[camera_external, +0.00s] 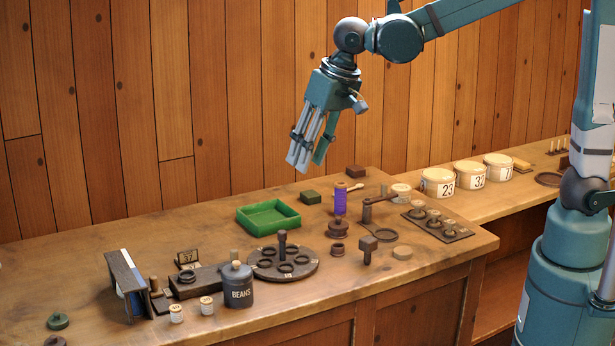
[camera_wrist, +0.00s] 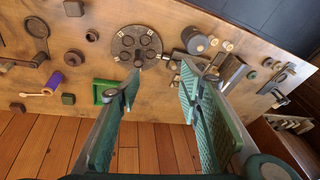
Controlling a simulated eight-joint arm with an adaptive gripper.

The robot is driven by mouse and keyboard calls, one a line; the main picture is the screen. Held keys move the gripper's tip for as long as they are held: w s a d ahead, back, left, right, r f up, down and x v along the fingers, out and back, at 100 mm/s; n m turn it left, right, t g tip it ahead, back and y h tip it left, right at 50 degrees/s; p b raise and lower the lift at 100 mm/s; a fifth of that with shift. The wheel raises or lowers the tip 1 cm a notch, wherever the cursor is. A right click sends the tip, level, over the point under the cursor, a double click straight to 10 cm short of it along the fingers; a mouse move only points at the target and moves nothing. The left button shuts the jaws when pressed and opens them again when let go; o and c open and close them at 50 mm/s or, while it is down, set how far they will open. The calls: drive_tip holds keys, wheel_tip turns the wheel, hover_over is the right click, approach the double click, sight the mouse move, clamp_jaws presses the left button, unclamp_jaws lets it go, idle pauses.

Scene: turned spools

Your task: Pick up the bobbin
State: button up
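The bobbin (camera_external: 340,201), wound with purple thread and with a pale wooden top, stands upright on the table behind a dark turned spool (camera_external: 338,228). In the wrist view the purple bobbin (camera_wrist: 54,79) lies at the left, well outside the space between the fingers. My gripper (camera_external: 306,160) hangs high above the back of the table, to the left of the bobbin and clear of everything. In the wrist view my gripper (camera_wrist: 157,82) has its two green fingers wide apart with nothing between them.
A green tray (camera_external: 268,230) and a dark round disc with rings and a post (camera_external: 283,263) stand left of the bobbin. A dark stand with an arm (camera_external: 367,208) is close on its right. A wooden spoon (camera_external: 354,187) and small blocks (camera_external: 310,197) lie nearby. The plank wall rises behind.

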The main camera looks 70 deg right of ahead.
drive_tip(key=w+a+f+m+g, duration=0.2)
drive_tip(key=w+a+f+m, duration=0.1)
drive_tip(key=w+a+f, duration=0.9)
drive_tip(key=m+g+h, duration=0.1)
drive_tip(key=m, duration=0.1)
hover_over(206, 300)
drive_tip(key=f, duration=1.2)
drive_tip(key=shift+s+a, duration=0.1)
drive_tip(key=shift+s, duration=0.3)
drive_tip(key=shift+a+f+m, duration=0.25)
drive_tip(key=shift+f+m, duration=0.05)
drive_tip(key=shift+f, duration=0.05)
drive_tip(key=shift+w, duration=0.1)
drive_tip(key=shift+d+f+b, duration=0.15)
drive_tip(key=shift+f+b, duration=0.15)
drive_tip(key=shift+f, duration=0.95)
drive_tip(key=shift+w+f, duration=0.1)
drive_tip(key=shift+w+d+f, duration=0.1)
drive_tip(key=shift+d+f, duration=0.05)
drive_tip(key=shift+f, duration=1.1)
drive_tip(key=shift+w+d+f, duration=0.1)
drive_tip(key=shift+f, duration=1.15)
drive_tip(key=shift+c, duration=0.3)
drive_tip(key=c, duration=0.7)
